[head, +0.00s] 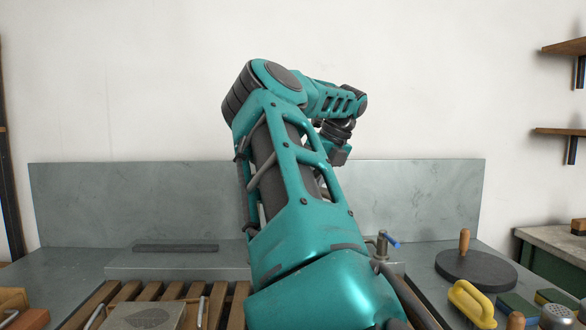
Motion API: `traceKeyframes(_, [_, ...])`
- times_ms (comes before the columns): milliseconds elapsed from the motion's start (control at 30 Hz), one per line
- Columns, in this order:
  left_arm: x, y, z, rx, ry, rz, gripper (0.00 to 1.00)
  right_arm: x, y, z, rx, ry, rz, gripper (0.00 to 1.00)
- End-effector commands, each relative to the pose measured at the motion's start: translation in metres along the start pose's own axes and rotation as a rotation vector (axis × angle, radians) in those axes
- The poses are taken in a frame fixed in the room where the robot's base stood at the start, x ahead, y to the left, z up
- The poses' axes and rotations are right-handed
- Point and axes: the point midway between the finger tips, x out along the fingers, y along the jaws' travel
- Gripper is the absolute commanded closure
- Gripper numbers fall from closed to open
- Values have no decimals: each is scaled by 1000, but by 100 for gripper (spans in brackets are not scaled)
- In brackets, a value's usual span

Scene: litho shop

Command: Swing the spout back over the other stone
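A tap (382,246) with a blue lever stands at the back of the sink, just right of my teal arm. Its spout cannot be made out; my arm covers the area left of the tap. One flat grey stone (145,316) with a leaf drawing lies on the wooden slats at the lower left, cut by the bottom edge. No second stone shows. One arm of mine rises from the bottom middle, bends at the top and reaches right, its wrist hanging before the wall. I cannot tell which arm it is. No gripper fingers are visible.
Wooden slats (172,291) span the front. A dark bar (175,248) lies on the back ledge. At right are a dark round disc with a wooden knob (476,270), a yellow-handled tool (472,304), sponges and a shaker (556,317). A grey backsplash (135,205) stands behind.

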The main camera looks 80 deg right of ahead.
Motion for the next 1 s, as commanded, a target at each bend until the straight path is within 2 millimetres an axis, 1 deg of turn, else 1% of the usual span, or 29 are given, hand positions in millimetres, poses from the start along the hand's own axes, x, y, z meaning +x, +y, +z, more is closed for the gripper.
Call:
traceKeyframes(33, [-5,-4,-3,1,-7,-10,7,-6,-6,2,-18,7,9,100])
traceKeyframes(100, [-8,-8,-3,4,-8,-20,7,-6,-13,3,-43,12,18,100])
traceKeyframes(333, [-14,-9,1,0,-15,-29,7,-6,-26,5,-94,21,38,100])
traceKeyframes(533, [-14,-11,6,0,-25,-34,7,-5,-30,5,-107,23,42,100])
traceKeyframes(833, [-14,-12,6,0,-25,-35,7,-5,-30,6,-108,21,41,100])
traceKeyframes(867, [-14,-12,6,1,-24,-35,7,-5,-30,6,-108,21,41,75])
traceKeyframes(1000, [-14,-12,5,1,-23,-35,7,-5,-30,6,-108,22,41,62])
